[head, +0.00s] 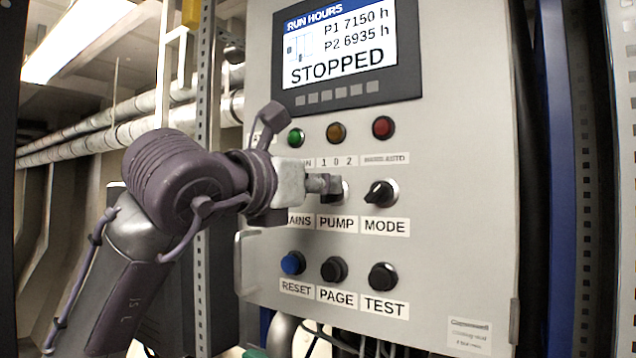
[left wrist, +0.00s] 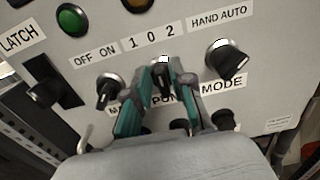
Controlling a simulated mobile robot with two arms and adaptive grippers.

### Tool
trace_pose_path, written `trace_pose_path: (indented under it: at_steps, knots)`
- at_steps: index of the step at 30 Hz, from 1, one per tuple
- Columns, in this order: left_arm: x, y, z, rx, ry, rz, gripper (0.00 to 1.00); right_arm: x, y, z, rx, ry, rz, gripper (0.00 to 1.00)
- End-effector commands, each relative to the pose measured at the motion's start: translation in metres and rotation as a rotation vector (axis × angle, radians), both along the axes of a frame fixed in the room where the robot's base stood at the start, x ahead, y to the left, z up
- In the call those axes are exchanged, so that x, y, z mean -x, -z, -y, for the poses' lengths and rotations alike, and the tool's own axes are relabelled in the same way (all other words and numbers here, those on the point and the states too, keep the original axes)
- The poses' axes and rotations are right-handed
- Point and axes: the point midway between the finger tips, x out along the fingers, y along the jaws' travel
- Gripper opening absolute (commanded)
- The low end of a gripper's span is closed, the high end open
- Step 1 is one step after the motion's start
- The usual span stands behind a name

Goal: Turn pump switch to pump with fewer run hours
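The display (head: 341,50) reads P1 7150 h, P2 6935 h and STOPPED, so P2 has fewer hours. The pump switch (head: 345,190) sits above the PUMP label, under the marks 1 0 2, mostly hidden by my left gripper (head: 328,184). In the left wrist view, the pump switch (left wrist: 162,70) is between the two teal-padded fingertips of my left gripper (left wrist: 162,82). A pale mark at the knob's top points up, near 0. My right gripper is not in view.
The MODE switch (head: 381,193) is close on the right; the mains switch (left wrist: 109,91) is close on the left. Three lamps sit above, with the RESET (head: 293,263), PAGE (head: 334,269) and TEST (head: 383,276) buttons below. A latch handle (left wrist: 55,92) stands out at the left.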

Motion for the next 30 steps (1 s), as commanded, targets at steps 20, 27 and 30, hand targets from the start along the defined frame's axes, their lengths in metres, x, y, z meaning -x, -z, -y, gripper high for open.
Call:
trace_pose_path:
  at_steps: [20, 27, 30]
  knots:
    - [0.001, 0.001, 0.0, -0.089, -0.003, 0.062, 0.0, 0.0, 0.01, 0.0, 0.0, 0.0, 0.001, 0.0]
    - [0.003, 0.001, 0.001, -0.242, -0.004, 0.167, 0.0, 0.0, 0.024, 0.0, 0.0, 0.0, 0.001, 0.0]
    - [0.003, 0.001, 0.002, -0.316, -0.004, 0.215, 0.0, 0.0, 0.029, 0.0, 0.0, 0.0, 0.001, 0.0]
